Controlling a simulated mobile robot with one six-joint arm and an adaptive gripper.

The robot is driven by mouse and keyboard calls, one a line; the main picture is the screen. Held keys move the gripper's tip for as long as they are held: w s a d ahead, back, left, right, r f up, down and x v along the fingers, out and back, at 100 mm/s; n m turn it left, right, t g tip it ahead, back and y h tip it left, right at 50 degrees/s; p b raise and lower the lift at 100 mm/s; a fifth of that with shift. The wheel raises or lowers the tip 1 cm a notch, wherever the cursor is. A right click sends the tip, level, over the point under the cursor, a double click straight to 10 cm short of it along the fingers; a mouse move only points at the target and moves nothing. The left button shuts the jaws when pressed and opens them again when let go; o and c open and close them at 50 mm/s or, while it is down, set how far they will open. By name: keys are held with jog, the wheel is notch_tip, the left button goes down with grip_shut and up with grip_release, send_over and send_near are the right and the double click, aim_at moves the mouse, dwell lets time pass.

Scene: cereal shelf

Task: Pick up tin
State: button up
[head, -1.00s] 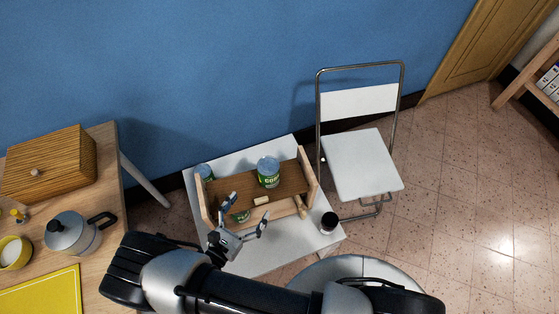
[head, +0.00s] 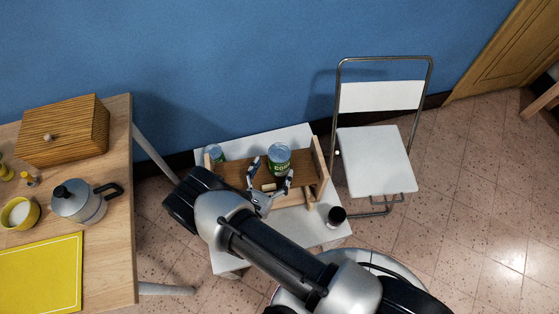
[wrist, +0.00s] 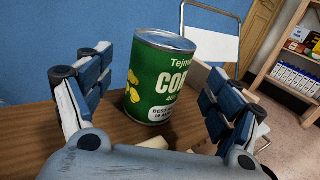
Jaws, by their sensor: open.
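A green tin with a grey lid and white lettering (head: 279,160) stands upright on the wooden shelf (head: 234,173). It also shows large in the wrist view (wrist: 160,78). My gripper (head: 269,172) is open and empty, just in front of the tin. In the wrist view one finger (wrist: 88,85) is left of the tin and the other (wrist: 225,110) is right of it. The tin is beyond the fingertips or between them; I cannot tell which. A second tin (head: 215,153) is at the shelf's left end, partly hidden.
A small pale block (head: 268,186) lies on the shelf before the tin. A dark jar (head: 336,216) stands on the white table (head: 305,234) at right. A white folding chair (head: 374,160) is beside it. A wooden table (head: 110,250) with a moka pot (head: 78,201) is at left.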

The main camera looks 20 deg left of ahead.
aim_at(280, 157)
jog(key=shift+w+d+r+b, duration=0.15)
jog(key=shift+w+b, duration=0.3)
jog(key=shift+w, duration=0.9)
jog(key=shift+w+d+r+b, duration=0.15)
jog(key=shift+w+b, duration=0.25)
jog(key=shift+w, duration=0.95)
jog(key=shift+c, duration=0.3)
jog(key=c, duration=1.5)
